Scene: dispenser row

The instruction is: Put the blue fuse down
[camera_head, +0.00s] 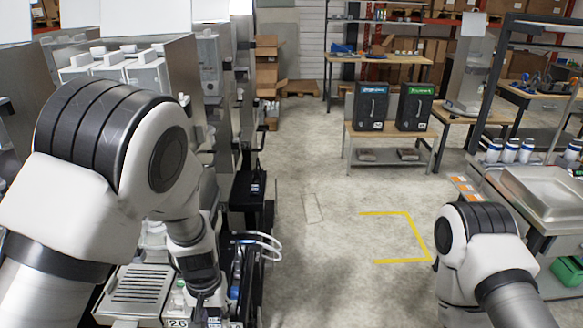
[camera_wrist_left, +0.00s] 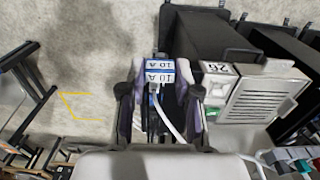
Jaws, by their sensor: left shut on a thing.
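The blue fuse (camera_wrist_left: 160,74), a blue and white block marked "10 A", shows in the left wrist view between the fingers of my left gripper (camera_wrist_left: 159,88). The gripper is shut on it, with one finger on each side. A white cable runs close by the fuse; I cannot tell if it touches. In the head view my left arm reaches down at the left, and its wrist is low beside the dispensers. The fuse cannot be made out clearly there. My right arm shows at the lower right of the head view, but its gripper is out of frame.
A dispenser drip tray (camera_head: 140,284) and a plate marked "26" (camera_wrist_left: 217,68) are next to my left gripper. A low table (camera_head: 389,135) with two dark boxes stands further back. The floor between is clear, with yellow markings (camera_head: 405,261).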

